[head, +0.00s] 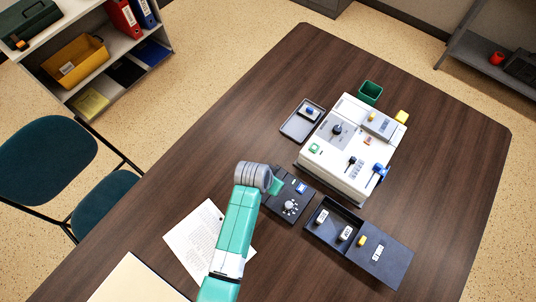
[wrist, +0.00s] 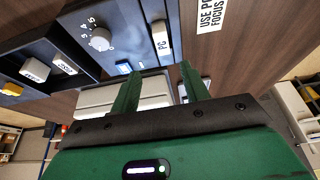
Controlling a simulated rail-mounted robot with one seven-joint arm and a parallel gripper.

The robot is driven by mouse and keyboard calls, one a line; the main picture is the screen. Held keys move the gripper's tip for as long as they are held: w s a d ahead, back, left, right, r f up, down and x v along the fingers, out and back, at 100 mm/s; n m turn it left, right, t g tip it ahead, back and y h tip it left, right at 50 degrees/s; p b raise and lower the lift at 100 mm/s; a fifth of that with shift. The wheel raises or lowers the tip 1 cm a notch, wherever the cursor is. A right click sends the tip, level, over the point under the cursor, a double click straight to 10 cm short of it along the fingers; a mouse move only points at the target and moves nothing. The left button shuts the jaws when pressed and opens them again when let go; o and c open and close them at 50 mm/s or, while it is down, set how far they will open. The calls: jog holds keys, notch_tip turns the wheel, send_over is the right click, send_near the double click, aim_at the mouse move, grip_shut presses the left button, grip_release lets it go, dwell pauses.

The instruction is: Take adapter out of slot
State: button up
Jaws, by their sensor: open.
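A white adapter marked "PC" (wrist: 161,38) sits in a slot at the end of a dark panel with a dial (wrist: 99,38). The panel (head: 288,208) also shows in the head view, where my gripper hides the adapter's end. A small blue part (wrist: 123,67) is on the same panel, seen also in the head view (head: 301,188). My gripper (wrist: 160,72) is open, with its two green fingers apart. In the wrist view the adapter appears just past the fingertips, roughly in line with the gap. I cannot see contact. In the head view my gripper (head: 275,185) is at the panel's upper left.
A white machine (head: 328,181) stands behind. A green bin (head: 370,92) and small tray (head: 291,127) are farther back. Papers (head: 200,243) lie left.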

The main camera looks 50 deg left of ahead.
jog(key=shift+b+x, duration=0.35)
jog(key=shift+x, duration=0.9)
jog(key=x, duration=0.1)
jog(key=b+x, duration=0.1)
jog(key=x, duration=0.3)
jog(key=shift+s+a+f, duration=0.1)
jog(key=shift+s+a, duration=0.05)
jog(key=shift+a, duration=0.15)
grip_shut()
